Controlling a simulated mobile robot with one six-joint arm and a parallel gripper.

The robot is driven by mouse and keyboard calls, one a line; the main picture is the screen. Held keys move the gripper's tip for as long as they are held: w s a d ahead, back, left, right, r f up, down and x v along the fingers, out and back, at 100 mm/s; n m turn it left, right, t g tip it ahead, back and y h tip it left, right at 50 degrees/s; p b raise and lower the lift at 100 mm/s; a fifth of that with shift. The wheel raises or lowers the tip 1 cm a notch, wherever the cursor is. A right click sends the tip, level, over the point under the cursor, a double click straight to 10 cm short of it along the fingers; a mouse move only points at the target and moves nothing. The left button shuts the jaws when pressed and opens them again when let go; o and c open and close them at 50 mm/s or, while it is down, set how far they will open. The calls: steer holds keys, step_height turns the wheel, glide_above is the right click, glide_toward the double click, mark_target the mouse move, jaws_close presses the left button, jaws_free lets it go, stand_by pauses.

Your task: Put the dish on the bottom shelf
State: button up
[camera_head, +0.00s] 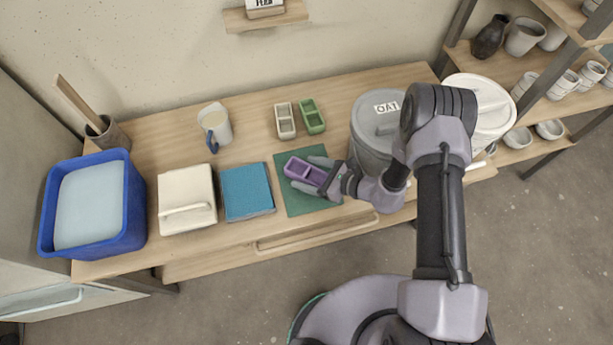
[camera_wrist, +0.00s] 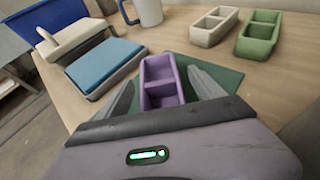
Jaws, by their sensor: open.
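The task's dish appears to be the purple two-compartment dish (camera_head: 302,170), lying on a green mat (camera_head: 293,203) on the workbench. My gripper (camera_head: 316,174) is at this dish, with its fingers apart, one on each side. In the wrist view the purple dish (camera_wrist: 161,84) sits between the two open fingers (camera_wrist: 163,92), with visible gaps. A cream dish (camera_head: 285,121) and a green dish (camera_head: 312,116) of the same shape stand behind it. The shelf unit (camera_head: 535,93) is at the right; its lowest visible board holds bowls (camera_head: 518,137).
A grey lidded bucket labelled OAT (camera_head: 372,135) stands close right of my gripper, with a white-lidded bucket (camera_head: 487,105) beyond. Left of the mat are a blue sponge (camera_head: 247,190), a cream block with a handle (camera_head: 187,200) and a blue tub (camera_head: 93,205). A mug (camera_head: 215,124) stands behind.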

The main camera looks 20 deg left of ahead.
steer(key=shift+a+f, duration=0.15)
steer(key=shift+a, duration=0.2)
jaws_close()
steer(key=shift+w, duration=0.1)
steer(key=shift+r, duration=0.2)
